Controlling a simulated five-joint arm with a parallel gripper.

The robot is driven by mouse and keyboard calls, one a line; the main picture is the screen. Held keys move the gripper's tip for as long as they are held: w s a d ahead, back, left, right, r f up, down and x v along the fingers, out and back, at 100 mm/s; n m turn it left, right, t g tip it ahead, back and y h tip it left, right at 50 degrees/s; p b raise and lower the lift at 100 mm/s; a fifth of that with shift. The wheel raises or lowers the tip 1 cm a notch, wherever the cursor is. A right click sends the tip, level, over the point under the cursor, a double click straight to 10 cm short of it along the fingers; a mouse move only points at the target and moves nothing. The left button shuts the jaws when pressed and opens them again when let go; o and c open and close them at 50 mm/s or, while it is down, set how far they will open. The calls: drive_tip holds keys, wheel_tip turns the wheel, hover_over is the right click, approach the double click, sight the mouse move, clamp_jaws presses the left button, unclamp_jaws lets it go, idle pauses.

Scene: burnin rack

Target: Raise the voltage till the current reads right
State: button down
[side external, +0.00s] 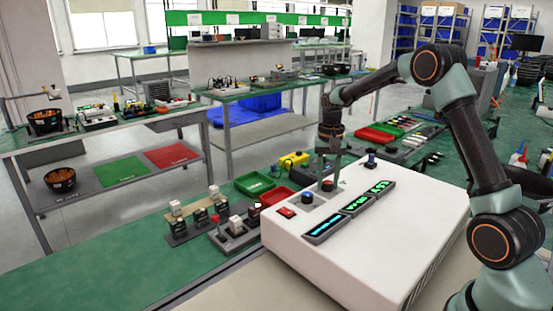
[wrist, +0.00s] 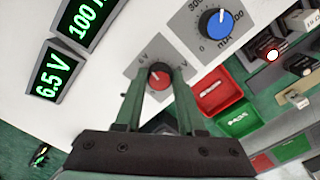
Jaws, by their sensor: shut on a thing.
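A white power supply box (side external: 385,235) has several displays on its top. In the wrist view, one green display (wrist: 54,80) reads 6.5 V and another (wrist: 83,20) starts with 100 and is cut off by the frame edge. My gripper (wrist: 161,84) points down over the panel and is shut on a red knob (wrist: 160,74), with one finger on either side. The scale around this knob is marked V. A blue knob (wrist: 216,22) with a white pointer and an mA scale sits beside it, clear of the fingers. In the side view my gripper (side external: 327,181) partly covers the red knob.
A red switch (side external: 285,212) sits at the box's left corner. Racks with plugged modules (side external: 237,233) stand to its left. A green tray (side external: 254,183) and a red tray (side external: 277,196) lie behind. The green bench (side external: 70,270) is clear at the front left.

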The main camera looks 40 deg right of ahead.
sight(326, 182)
drive_tip(key=shift+w+n, duration=0.1)
drive_tip(key=shift+n, duration=0.2)
drive_tip(key=c, duration=0.5)
unclamp_jaws()
wheel_tip(326, 182, up, 12)
drive_tip(key=shift+r, duration=0.15)
